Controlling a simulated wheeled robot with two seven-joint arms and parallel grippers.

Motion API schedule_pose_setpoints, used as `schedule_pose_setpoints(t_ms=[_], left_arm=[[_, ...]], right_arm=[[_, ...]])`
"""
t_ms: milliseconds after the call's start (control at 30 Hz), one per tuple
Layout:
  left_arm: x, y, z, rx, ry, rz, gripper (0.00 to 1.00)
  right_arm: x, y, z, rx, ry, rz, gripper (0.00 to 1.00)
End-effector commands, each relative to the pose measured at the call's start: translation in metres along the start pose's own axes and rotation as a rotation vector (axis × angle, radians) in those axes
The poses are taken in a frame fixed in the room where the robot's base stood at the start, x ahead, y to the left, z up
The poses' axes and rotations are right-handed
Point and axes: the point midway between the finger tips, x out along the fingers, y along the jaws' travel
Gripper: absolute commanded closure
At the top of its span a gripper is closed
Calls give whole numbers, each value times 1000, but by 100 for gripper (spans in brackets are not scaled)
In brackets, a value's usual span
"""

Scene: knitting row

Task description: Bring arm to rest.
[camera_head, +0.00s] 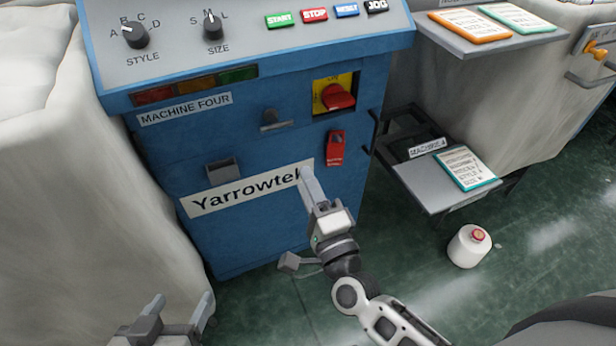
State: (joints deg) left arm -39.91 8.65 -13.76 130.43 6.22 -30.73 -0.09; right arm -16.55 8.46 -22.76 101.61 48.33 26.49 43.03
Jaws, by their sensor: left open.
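My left gripper (180,306) is at the bottom left edge, low in front of the pale covered machine. Its two fingers stand apart with nothing seen between them. My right gripper (318,190) reaches up from the lower right, in front of the blue machine's lower front, and overlaps the end of the Yarrowtek label (245,189). Its fingers are seen nearly edge-on, so the gap between them is unclear. I see no object in it. Whether it touches the panel cannot be told.
The blue machine (230,235) carries knobs, coloured buttons, a red rotary switch (338,97) and a red tag (335,148). At right, a low shelf (425,185) holds a teal-edged card (465,168). A grey plug-like piece (290,262) lies near the machine's base.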

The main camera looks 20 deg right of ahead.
Motion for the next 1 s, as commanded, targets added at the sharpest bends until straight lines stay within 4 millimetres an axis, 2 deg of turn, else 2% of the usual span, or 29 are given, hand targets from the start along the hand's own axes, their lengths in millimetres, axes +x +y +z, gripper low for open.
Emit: schedule_pose_setpoints(t_ms=[167,700,767,833,867,933,1000], left_arm=[[3,-1,2,0,-4,0,34],[1,-2,-8,4,12,-3,34],[-5,-1,-17,5,12,-5,34],[-14,1,-31,8,12,-10,34],[-18,1,-38,10,12,-13,34],[-26,-2,-39,7,-16,-31,34],[-32,-3,-46,8,-29,-40,34]], right_arm=[[-4,1,1,1,-3,0,62],[-5,-3,3,-22,-15,7,62],[-8,-11,8,-94,-52,29,62],[-18,-25,18,-258,-136,78,62],[-23,-31,23,-350,-182,106,62],[-40,-41,31,-596,-304,180,62],[-60,-46,31,-840,-427,257,62]])
